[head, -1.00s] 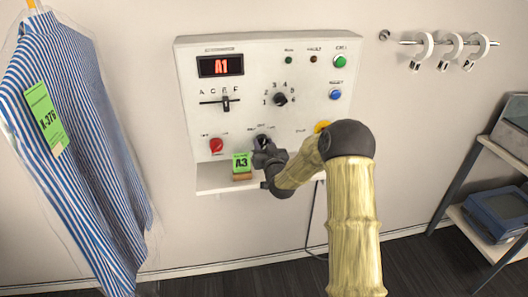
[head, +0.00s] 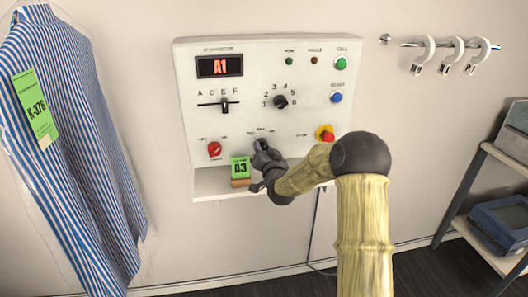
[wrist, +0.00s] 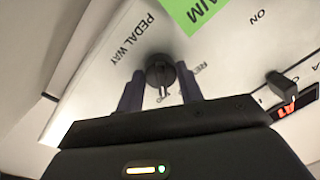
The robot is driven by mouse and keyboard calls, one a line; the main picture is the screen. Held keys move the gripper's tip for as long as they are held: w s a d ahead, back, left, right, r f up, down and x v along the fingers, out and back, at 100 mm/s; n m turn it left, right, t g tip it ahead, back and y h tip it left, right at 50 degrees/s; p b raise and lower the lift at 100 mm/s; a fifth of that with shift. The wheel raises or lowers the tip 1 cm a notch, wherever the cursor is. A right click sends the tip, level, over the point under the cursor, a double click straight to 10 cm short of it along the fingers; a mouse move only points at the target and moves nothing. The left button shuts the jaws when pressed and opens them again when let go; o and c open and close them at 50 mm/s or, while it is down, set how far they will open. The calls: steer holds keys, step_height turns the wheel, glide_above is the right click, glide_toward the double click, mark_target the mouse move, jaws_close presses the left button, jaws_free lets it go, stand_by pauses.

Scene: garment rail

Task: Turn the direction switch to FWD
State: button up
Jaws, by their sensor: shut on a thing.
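The direction switch is a small black knob (head: 262,144) low in the middle of the white control panel. In the wrist view the knob (wrist: 160,72) sits between my two fingers, with "PEDAL WAY" lettering on one side and a partly covered "RE" label on the other. My gripper (head: 262,154) is at the panel and shut on this knob; it also shows in the wrist view (wrist: 160,92). The knob's pointer direction is hard to tell. No FWD label is readable, and the gripper hides part of the lettering.
A red button on yellow (head: 326,134) is to the right. A selector knob (head: 281,102) and a slider (head: 224,105) are above. A striped shirt (head: 62,150) hangs at left.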

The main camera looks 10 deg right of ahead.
steer(key=shift+f, duration=0.1)
steer(key=o, duration=1)
steer(key=shift+s, duration=0.1)
steer(key=s+b, duration=0.1)
steer(key=s, duration=0.4)
steer(key=s+b, duration=0.1)
steer(key=s, duration=0.5)
steer(key=s+d+b, duration=0.1)
steer(key=s, duration=0.5)
steer(key=shift+s+f, duration=0.1)
steer(key=shift+f, duration=0.25)
